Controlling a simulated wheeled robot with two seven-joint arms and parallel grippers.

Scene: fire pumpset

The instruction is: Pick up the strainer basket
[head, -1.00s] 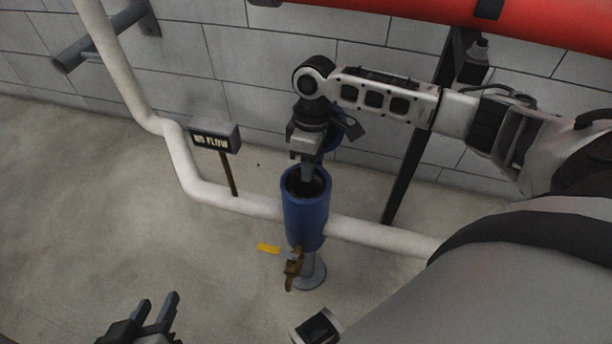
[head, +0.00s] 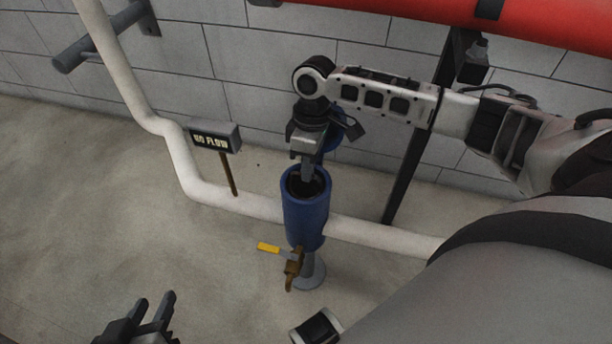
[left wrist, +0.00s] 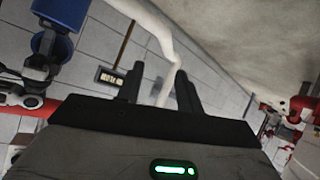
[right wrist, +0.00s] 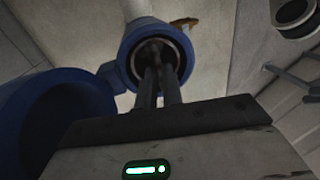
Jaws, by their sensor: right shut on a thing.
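The blue strainer housing (head: 305,215) stands upright on the white pipe with its top open. My right gripper (head: 307,178) points straight down into its mouth. In the right wrist view, the fingers (right wrist: 160,85) are close together inside the round opening of the housing (right wrist: 133,62), shut on the strainer basket. The basket (right wrist: 152,50) is mostly hidden by the fingers and the dark interior. My left gripper (head: 152,312) is open and empty at the lower left of the head view, apart from the housing. Its spread fingers also show in the left wrist view (left wrist: 160,88).
The blue lid (head: 334,135) is swung open behind the gripper. A yellow-handled valve (head: 270,248) sits low on the housing. A dark post (head: 408,170) is to the right. The floor at left is clear.

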